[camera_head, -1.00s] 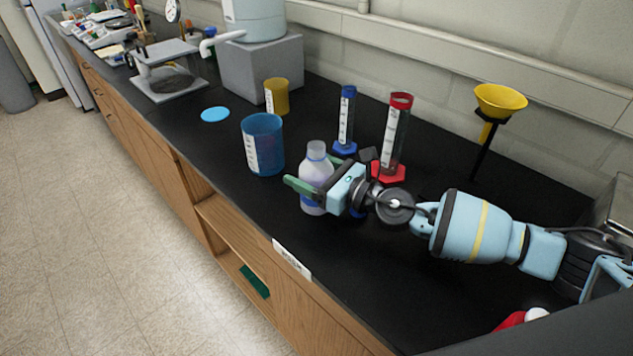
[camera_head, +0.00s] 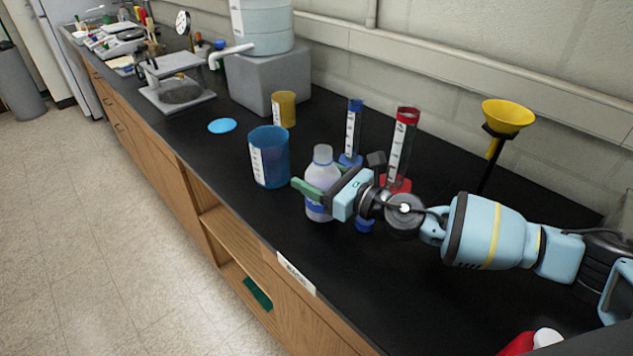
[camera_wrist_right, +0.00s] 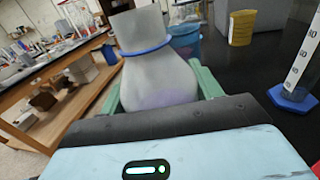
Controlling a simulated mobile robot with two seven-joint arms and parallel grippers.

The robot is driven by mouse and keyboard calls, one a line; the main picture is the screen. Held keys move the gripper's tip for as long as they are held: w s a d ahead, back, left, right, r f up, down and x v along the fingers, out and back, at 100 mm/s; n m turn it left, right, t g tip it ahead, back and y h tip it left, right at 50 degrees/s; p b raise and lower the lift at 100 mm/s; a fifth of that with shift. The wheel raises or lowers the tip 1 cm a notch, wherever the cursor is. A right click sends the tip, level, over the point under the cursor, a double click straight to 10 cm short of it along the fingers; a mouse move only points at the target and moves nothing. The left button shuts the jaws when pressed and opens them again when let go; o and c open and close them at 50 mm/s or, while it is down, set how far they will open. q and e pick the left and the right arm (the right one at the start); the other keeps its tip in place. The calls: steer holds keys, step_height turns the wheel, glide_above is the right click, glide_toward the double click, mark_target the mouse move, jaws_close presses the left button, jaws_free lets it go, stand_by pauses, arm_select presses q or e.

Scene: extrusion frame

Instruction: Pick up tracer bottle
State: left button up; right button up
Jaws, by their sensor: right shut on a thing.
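The tracer bottle (camera_head: 321,172) is a translucent white bottle with a blue ring at its neck and pale purple liquid inside. It stands upright near the front edge of the black counter in the head view. My right gripper (camera_head: 322,187) is shut on it, with green fingers on both sides of its body. In the right wrist view the bottle (camera_wrist_right: 155,75) fills the middle between the two green fingers (camera_wrist_right: 160,88). I cannot tell whether its base touches the counter. My left gripper is not in view.
A blue beaker (camera_head: 269,158) stands just left of the bottle. Blue (camera_head: 352,135) and red (camera_head: 402,150) graduated cylinders stand close behind. A yellow beaker (camera_head: 284,109) and a funnel on a stand (camera_head: 507,118) are farther off. A red-and-white object (camera_head: 532,342) lies front right.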

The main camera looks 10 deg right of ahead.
step_height(320, 180, up, 2)
steer(key=s+a, duration=0.2)
steer(key=s, duration=0.5)
steer(key=s+a+r, duration=0.1)
steer(key=s+a, duration=0.2)
steer(key=s, duration=0.5)
steer(key=shift+a, duration=0.35)
